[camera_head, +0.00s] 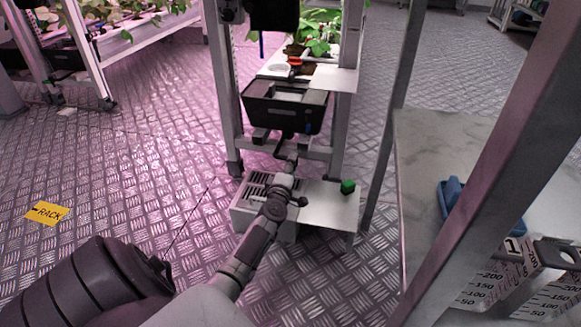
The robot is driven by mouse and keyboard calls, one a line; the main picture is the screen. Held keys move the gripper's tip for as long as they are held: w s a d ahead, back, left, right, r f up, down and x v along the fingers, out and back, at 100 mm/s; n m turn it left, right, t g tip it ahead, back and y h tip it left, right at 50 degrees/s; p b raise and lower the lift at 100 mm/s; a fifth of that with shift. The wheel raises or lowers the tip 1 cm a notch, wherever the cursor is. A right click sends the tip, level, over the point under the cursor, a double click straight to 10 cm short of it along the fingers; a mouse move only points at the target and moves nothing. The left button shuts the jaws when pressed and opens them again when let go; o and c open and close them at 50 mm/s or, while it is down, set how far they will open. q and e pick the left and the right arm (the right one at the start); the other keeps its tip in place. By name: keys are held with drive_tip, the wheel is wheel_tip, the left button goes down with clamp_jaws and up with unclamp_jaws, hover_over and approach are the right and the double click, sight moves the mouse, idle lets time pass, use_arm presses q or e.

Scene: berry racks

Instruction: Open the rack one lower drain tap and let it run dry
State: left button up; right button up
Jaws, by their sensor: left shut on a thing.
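A rack (222,80) with light uprights stands at the centre, with a black tank (262,118) low on its frame. My left arm reaches in from the lower left. My left gripper (288,146) is at the underside of the tank's front, shut on what appears to be the drain tap there. The tap is mostly hidden by the fingers, so I cannot tell how far it is turned. I see no running water. My right gripper does not show.
At right, a grey table (425,150) holds a blue object (452,193) and measuring jugs (490,282). A yellow RACK floor sign (46,213) lies left. The floor at left is open.

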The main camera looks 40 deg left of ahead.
use_arm(q)
drive_tip(key=shift+f+n, duration=0.15)
drive_tip(key=shift+n, duration=0.65)
drive_tip(key=o, duration=1.2)
drive_tip(key=shift+c, duration=0.2)
